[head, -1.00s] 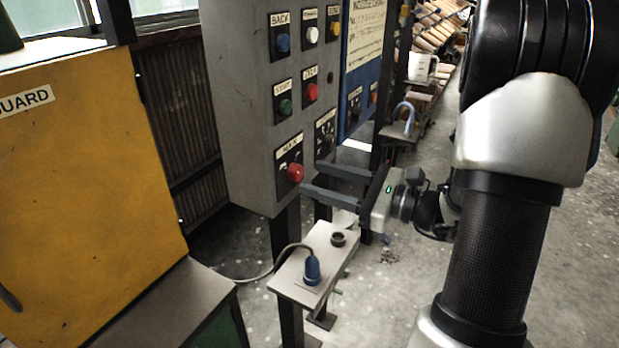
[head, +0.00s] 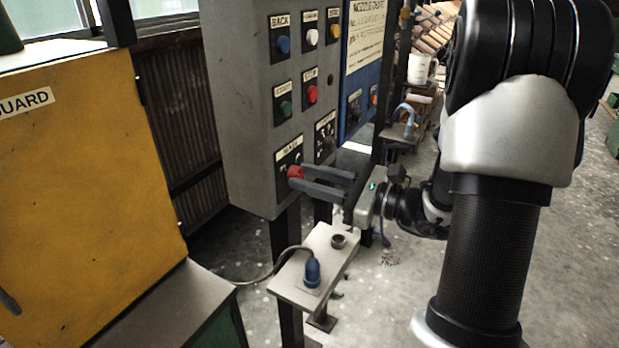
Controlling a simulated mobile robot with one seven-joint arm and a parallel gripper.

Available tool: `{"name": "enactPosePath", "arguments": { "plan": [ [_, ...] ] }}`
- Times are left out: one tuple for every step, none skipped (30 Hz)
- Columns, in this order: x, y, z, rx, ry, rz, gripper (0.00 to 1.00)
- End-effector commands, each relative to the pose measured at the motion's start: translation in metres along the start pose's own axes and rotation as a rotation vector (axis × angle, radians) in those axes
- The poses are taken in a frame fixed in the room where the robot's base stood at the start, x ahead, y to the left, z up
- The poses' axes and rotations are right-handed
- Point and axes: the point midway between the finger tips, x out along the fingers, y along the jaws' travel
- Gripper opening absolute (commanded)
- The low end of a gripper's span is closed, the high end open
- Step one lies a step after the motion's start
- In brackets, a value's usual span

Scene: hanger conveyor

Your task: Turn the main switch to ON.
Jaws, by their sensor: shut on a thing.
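The main switch is a red knob (head: 295,172) on a black plate, low on the front of the grey control box (head: 237,120). A label sits above it on the plate, too small to read surely. My gripper (head: 303,178) reaches in from the right with its two long grey fingers at the knob. The fingers are shut on the red knob and partly cover it. Which way the switch points cannot be told.
Several other buttons sit above, among them a blue (head: 283,44), a green (head: 286,108) and a red one (head: 311,94). A small stand (head: 295,285) with a blue plug (head: 312,271) is below. A yellow guard cabinet (head: 90,190) stands left.

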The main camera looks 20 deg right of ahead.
Motion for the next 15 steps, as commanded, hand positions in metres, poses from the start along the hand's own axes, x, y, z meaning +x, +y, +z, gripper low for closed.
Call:
{"name": "enactPosePath", "arguments": {
  "plan": [
    [-0.0002, -0.0001, 0.0009, 0.008, 0.000, 0.000, 0.05],
    [-0.0003, -0.0001, 0.0012, 0.014, 0.000, 0.000, 0.05],
    [-0.0003, -0.0002, 0.0017, 0.024, -0.001, 0.000, 0.05],
    [-0.0004, -0.0003, 0.0020, 0.035, -0.001, 0.000, 0.05],
    [-0.0004, -0.0004, 0.0023, 0.047, -0.002, -0.001, 0.05],
    [-0.0005, -0.0005, 0.0026, 0.065, -0.003, -0.001, 0.05],
    [-0.0006, -0.0006, 0.0028, 0.080, -0.003, -0.001, 0.05],
    [-0.0006, -0.0007, 0.0033, 0.098, -0.004, -0.001, 0.05],
    [-0.0007, -0.0008, 0.0037, 0.124, -0.005, -0.002, 0.05],
    [-0.0007, -0.0007, 0.0039, 0.145, -0.006, -0.002, 0.05],
    [-0.0006, -0.0007, 0.0042, 0.168, -0.008, -0.002, 0.05],
    [-0.0005, -0.0006, 0.0047, 0.199, -0.009, -0.002, 0.05],
    [-0.0005, -0.0005, 0.0048, 0.226, -0.011, -0.002, 0.05],
    [-0.0006, -0.0006, 0.0051, 0.252, -0.012, -0.003, 0.05],
    [-0.0008, -0.0008, 0.0052, 0.289, -0.014, -0.004, 0.05]
  ]
}}
